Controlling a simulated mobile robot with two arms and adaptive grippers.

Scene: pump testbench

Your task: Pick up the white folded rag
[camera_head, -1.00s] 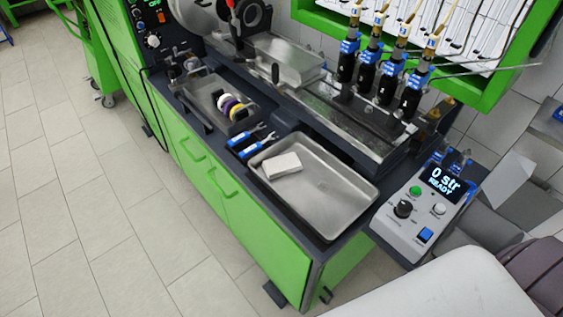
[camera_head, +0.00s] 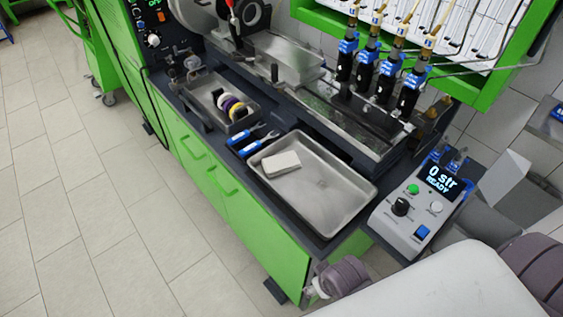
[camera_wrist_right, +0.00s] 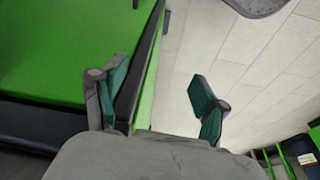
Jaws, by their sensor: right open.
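The white folded rag (camera_head: 281,164) lies flat in the left part of a shallow metal tray (camera_head: 335,207) on the green bench, in the head view. My right gripper (camera_wrist_right: 155,95) shows in the right wrist view, open and empty, with its two green-padded fingers wide apart beside the bench's edge. The rag is not in the wrist view. In the head view, part of my right arm shows at the bottom, in front of the bench and below the tray. My left gripper is not in view.
Blue-handled tools (camera_head: 243,141) lie left of the tray, and a smaller tray with tape rolls (camera_head: 232,107) is beyond them. A control box (camera_head: 421,207) reading "0 str READY" stands right of the tray. Injectors (camera_head: 387,75) stand behind. The floor (camera_head: 75,200) at left is clear.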

